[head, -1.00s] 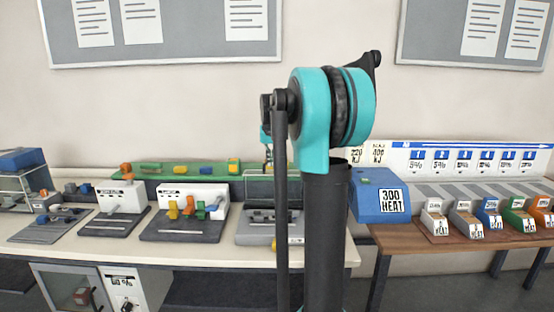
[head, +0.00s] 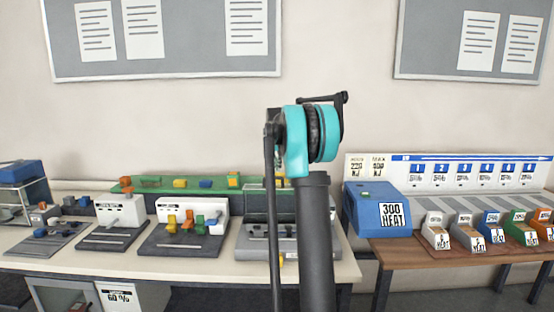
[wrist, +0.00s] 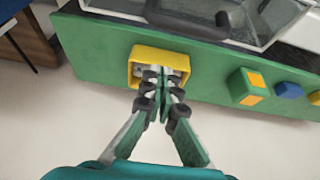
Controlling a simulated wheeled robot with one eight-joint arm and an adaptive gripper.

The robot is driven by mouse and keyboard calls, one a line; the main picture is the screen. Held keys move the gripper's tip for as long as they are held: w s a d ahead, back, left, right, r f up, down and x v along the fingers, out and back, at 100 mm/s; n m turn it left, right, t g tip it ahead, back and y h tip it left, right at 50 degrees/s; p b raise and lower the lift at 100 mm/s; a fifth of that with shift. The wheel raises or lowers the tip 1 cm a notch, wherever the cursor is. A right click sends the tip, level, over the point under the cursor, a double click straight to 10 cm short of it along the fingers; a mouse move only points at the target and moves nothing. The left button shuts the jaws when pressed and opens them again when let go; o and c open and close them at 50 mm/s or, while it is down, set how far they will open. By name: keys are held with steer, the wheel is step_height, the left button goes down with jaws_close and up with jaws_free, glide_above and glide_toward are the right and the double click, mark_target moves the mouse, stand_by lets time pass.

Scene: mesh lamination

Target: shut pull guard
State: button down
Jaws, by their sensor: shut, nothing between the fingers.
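The grey machine (head: 235,243) at the right end of the left bench has a clear, dark-edged guard panel (head: 256,205) standing at its back, partly behind my arm. In the wrist view, a clear panel with a dark handle-like bar (wrist: 190,20) shows at the top. I cannot tell for sure that this is the pull guard, or how far open it is. My gripper (wrist: 160,90) is shut and empty. Its fingertips are at the opening of a yellow hollow block (wrist: 137,57) on the green board; contact is unclear. The head view hides my gripper behind my arm.
The green board (head: 150,188) behind the bench machines carries several coloured blocks, including a green and orange block (wrist: 243,88) and a blue one (wrist: 287,90). A blue heat box (head: 365,212) stands right of my arm. Bare wall or floor shows below in the wrist view.

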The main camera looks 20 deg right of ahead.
mark_target(277, 185)
steer(key=shift+s+a+f, duration=0.2)
steer(key=shift+s+f, duration=0.2)
steer(key=shift+s, duration=0.2)
steer(key=shift+s+a+f, duration=0.2)
steer(key=shift+s+f, duration=0.15)
steer(key=shift+s, duration=0.25)
steer(key=shift+s+a, duration=0.15)
steer(key=shift+s, duration=0.35)
